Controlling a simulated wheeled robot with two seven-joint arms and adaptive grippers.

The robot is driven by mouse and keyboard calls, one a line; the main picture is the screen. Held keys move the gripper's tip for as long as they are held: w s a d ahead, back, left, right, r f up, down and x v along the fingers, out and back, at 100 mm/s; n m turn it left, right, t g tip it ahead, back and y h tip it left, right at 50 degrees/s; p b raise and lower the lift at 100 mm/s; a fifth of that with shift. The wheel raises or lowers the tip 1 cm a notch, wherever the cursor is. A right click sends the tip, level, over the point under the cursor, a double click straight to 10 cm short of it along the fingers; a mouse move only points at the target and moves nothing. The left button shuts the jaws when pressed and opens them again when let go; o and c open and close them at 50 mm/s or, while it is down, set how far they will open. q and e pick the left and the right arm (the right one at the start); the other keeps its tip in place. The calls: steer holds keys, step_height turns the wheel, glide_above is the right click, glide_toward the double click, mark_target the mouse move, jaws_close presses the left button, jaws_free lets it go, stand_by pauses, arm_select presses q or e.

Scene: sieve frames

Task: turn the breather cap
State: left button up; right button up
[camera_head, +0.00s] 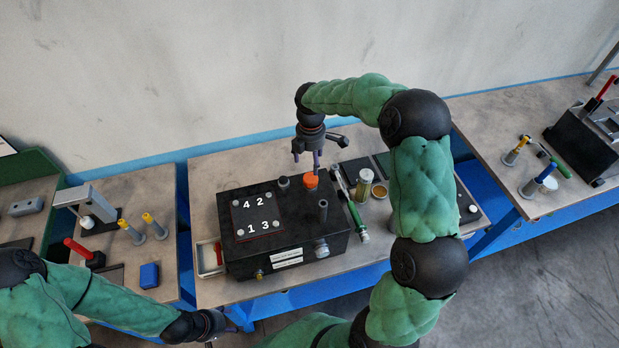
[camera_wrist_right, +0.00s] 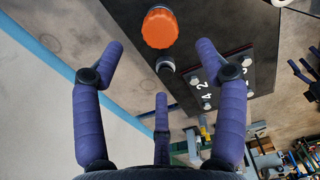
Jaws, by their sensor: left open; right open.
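The breather cap is probably the orange ribbed cap (camera_head: 310,180) on top of the black box (camera_head: 300,240), near its back right corner. In the right wrist view the orange cap (camera_wrist_right: 160,28) lies beyond the open fingers, clear of them. My right gripper (camera_head: 308,160) is just above and behind the cap, pointing down, open and empty. Its purple fingers (camera_wrist_right: 162,75) spread wide in the wrist view. My left gripper (camera_head: 228,325) is low at the front left, off the table edge, open and away from the box.
A black stub (camera_head: 283,183) and a taller black post (camera_head: 323,210) rise from the box near the cap. A numbered plate (camera_head: 257,214) is on its left. A green-handled tool (camera_head: 356,215) and a tin (camera_head: 364,184) stand right of the box. A blue block (camera_head: 149,275) lies on the left table.

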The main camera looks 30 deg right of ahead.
mark_target(311, 177)
step_height(311, 177, down, 10)
steer(key=shift+r, duration=0.15)
stand_by(0.3)
steer(key=c, duration=1.2)
